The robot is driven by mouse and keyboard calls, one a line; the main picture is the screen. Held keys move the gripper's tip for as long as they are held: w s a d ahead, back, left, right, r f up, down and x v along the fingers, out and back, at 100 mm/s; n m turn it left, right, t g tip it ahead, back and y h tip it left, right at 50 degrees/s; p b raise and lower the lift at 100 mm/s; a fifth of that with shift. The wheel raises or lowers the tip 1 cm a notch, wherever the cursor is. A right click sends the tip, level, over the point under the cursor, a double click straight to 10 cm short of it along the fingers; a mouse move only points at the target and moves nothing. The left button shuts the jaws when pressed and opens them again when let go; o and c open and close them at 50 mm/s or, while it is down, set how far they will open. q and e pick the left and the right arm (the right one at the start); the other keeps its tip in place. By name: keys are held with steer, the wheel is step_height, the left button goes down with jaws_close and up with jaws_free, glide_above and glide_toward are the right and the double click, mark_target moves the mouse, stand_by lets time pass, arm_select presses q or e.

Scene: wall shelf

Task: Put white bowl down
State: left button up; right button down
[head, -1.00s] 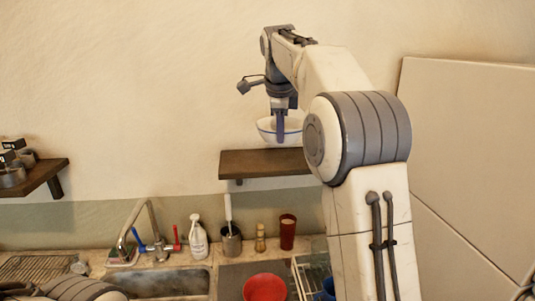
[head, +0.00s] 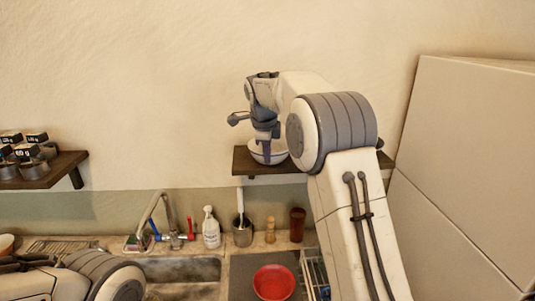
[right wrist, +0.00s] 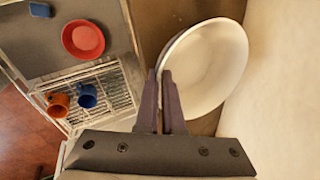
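The white bowl (head: 268,155) is at the wall shelf (head: 243,163), low over its left part. It looks upright and on or just above the board; I cannot tell whether it touches. In the right wrist view the bowl (right wrist: 210,65) shows its inside, which is empty. My right gripper (head: 266,144) is above the bowl, pointing down. In the right wrist view its two fingers (right wrist: 161,78) are close together with the bowl's near rim between them. My left arm shows at the bottom left of the head view, but its gripper is not in view.
Below the shelf are a red bowl (head: 274,282), a dish rack (right wrist: 100,90) with an orange mug (right wrist: 58,104) and a blue mug (right wrist: 87,95), and a sink (head: 180,270). Another shelf (head: 70,165) with cups and boxes is at the left. The wall is close behind the bowl.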

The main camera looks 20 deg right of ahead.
steer(key=c, duration=1)
jaws_free()
steer(key=shift+c, duration=0.2)
steer(key=b+v, duration=0.1)
steer(key=v, duration=1.1)
steer(key=s+a+f+n+y, duration=0.1)
steer(key=s+a+f+n, duration=0.4)
steer(key=a+n, duration=0.4)
steer(key=s+a+f+n+g+y, duration=0.1)
steer(key=s+a+f+n, duration=0.3)
steer(key=s+a+n, duration=0.35)
steer(key=s+f+n+g, duration=0.1)
steer(key=s+f+n, duration=0.3)
steer(key=s, duration=0.4)
steer(key=s+a+f+n+g, duration=0.1)
steer(key=s+f+n, duration=0.4)
steer(key=s, duration=0.4)
steer(key=s+a+f+n+y, duration=0.1)
steer(key=s+f+n, duration=0.4)
steer(key=s, duration=0.4)
steer(key=shift+n+g, duration=0.4)
steer(key=shift+n, duration=0.05)
